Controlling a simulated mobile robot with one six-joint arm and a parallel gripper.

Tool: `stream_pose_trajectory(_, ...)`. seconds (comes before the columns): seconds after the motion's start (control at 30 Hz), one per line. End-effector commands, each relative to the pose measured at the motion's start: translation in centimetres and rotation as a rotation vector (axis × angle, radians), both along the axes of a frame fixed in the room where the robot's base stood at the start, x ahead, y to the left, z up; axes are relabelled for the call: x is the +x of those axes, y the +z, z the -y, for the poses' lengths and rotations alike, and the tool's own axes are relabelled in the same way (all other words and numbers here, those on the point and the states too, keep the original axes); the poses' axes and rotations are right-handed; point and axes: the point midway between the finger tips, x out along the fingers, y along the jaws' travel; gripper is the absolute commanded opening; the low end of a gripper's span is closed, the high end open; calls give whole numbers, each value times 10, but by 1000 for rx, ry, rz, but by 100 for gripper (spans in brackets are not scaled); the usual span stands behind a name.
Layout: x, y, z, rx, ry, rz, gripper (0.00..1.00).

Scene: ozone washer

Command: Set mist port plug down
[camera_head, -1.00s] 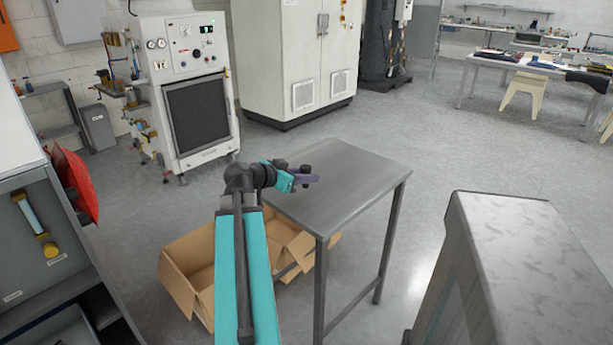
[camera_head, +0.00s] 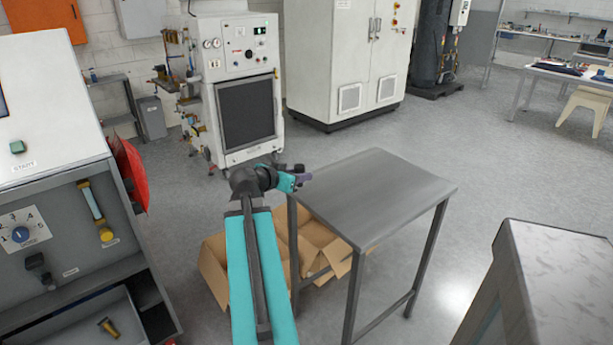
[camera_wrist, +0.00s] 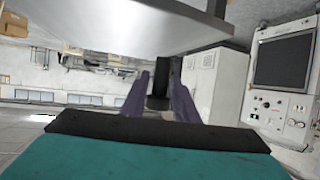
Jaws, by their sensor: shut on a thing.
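My gripper (camera_head: 301,179) has purple fingers and is closed around a small dark plug (camera_head: 297,168). In the wrist view, which looks upside down, the dark plug (camera_wrist: 158,92) sits between the two fingers (camera_wrist: 158,100). The fingers hide part of it. The gripper is at the left edge of a grey metal table (camera_head: 385,190) in the head view. I cannot tell whether the plug is over the tabletop or just beside it. The visible tabletop is bare.
A grey-white console (camera_head: 45,100) with a dial and a yellow-ended tube stands at left. Open cardboard boxes (camera_head: 215,265) lie on the floor under and left of the table. A grey metal-topped unit (camera_head: 565,270) is at right. A washer (camera_head: 245,110) and white cabinet (camera_head: 345,60) stand behind.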

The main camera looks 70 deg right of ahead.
Motion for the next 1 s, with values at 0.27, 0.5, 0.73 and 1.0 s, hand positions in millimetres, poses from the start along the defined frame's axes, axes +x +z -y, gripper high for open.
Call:
stream_pose_trajectory(0.27, 112, 27, -45, 0, 264, 1, 5)
stream_pose_trajectory(0.5, 199, 47, -96, 0, 482, 2, 5)
stream_pose_trajectory(0.73, 275, 70, -155, -1, 689, 1, 5)
stream_pose_trajectory(1.0, 351, 99, -236, 0, 924, 2, 5)
